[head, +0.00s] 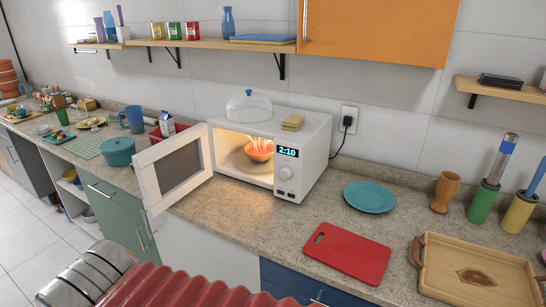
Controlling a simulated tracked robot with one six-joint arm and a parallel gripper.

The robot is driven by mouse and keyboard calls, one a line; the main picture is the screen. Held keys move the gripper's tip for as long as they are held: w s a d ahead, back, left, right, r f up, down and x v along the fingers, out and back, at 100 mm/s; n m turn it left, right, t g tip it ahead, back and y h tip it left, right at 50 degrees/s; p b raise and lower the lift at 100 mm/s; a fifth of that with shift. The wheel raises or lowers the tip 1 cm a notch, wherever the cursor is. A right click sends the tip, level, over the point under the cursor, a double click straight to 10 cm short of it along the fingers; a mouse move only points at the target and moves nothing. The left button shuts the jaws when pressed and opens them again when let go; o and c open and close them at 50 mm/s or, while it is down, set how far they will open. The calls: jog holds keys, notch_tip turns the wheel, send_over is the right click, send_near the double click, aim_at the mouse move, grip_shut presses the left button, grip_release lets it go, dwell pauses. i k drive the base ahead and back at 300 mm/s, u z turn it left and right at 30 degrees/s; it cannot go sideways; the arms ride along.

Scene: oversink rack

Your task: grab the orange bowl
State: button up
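The orange bowl (259,150) sits inside the open, lit microwave (311,150), on its turntable floor. Something reddish-pink shows above the bowl's rim; I cannot tell what it is. The microwave door (176,169) is swung wide open to the left, so the front of the cavity is clear. My gripper is not in this view.
A teal plate (369,197), a red cutting board (348,253) and a wooden tray (474,274) lie on the counter right of the microwave. A teal pot (118,152) stands left of the door. The counter just before the microwave is bare.

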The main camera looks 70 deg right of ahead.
aim_at(263, 156)
jog(key=z, duration=0.6)
jog(key=i, duration=0.95)
jog(key=z, duration=0.1)
